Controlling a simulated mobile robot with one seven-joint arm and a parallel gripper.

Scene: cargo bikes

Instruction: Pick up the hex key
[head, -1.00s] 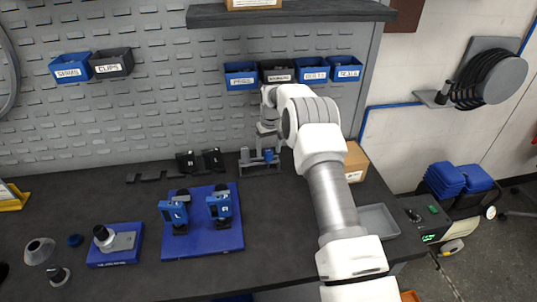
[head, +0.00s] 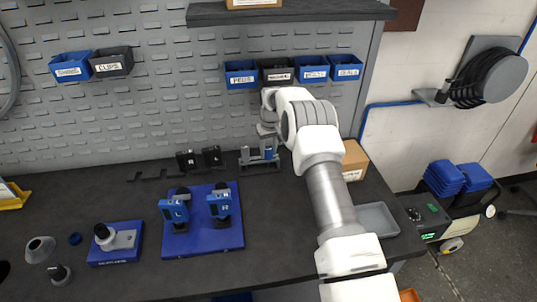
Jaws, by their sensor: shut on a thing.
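My gripper (head: 265,145) is at the back of the workbench, over a small grey rack (head: 262,167). It is shut on a small blue-handled piece (head: 268,153), which I take to be the hex key. The piece is upright at the rack. Its lower end is too small to see, so I cannot tell whether it is clear of the rack. My wrist and forearm hide part of the area to the right.
Left of the rack stand small black holders (head: 200,160). A blue base (head: 203,247) with two blue-and-black devices is nearer. A cardboard box (head: 354,160) and a grey tray (head: 376,221) lie to the right. Labelled bins (head: 241,74) hang on the wall above.

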